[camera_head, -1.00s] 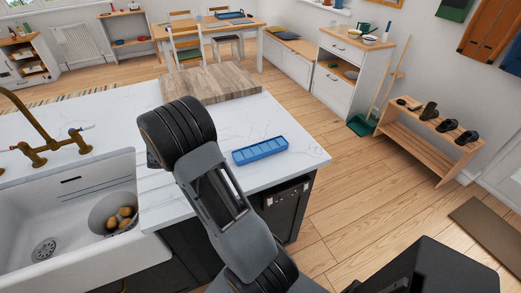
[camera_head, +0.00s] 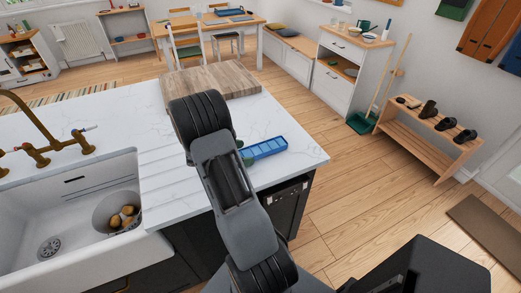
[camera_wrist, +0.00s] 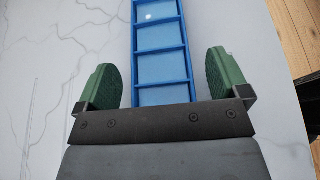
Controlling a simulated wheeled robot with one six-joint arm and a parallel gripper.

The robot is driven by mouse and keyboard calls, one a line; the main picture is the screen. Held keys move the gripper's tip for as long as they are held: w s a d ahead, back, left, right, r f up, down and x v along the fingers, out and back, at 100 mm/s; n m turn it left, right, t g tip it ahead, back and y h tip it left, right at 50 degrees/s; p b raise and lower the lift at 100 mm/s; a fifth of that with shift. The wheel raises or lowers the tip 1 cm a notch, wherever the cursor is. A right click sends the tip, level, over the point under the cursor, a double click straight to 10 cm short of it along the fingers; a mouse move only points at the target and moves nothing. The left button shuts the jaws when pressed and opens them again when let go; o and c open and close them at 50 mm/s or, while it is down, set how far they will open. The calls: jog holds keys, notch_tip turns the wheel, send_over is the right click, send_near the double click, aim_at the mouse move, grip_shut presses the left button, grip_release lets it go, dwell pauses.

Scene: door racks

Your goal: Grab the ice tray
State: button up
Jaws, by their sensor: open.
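The blue ice tray (camera_head: 268,147) lies flat on the white marble counter near its right end, in the head view. It is long and narrow, with a row of square compartments. In the wrist view the tray (camera_wrist: 161,68) runs up the middle of the picture, its near end hidden behind the gripper body. My gripper (camera_wrist: 162,82) is open, with one green finger pad on each side of the tray. A gap shows between each pad and the tray. In the head view my arm covers most of the gripper; green pads show at the tray's left end.
A wooden board (camera_head: 225,82) lies on the counter (camera_head: 292,160) behind the tray. A white sink (camera_head: 75,215) with a brass tap and several brownish round items is at the left. The counter's right edge is close to the tray.

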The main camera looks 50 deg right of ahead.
jog(key=shift+d, duration=0.1)
jog(key=c, duration=1.2)
jog(key=shift+o, duration=0.2)
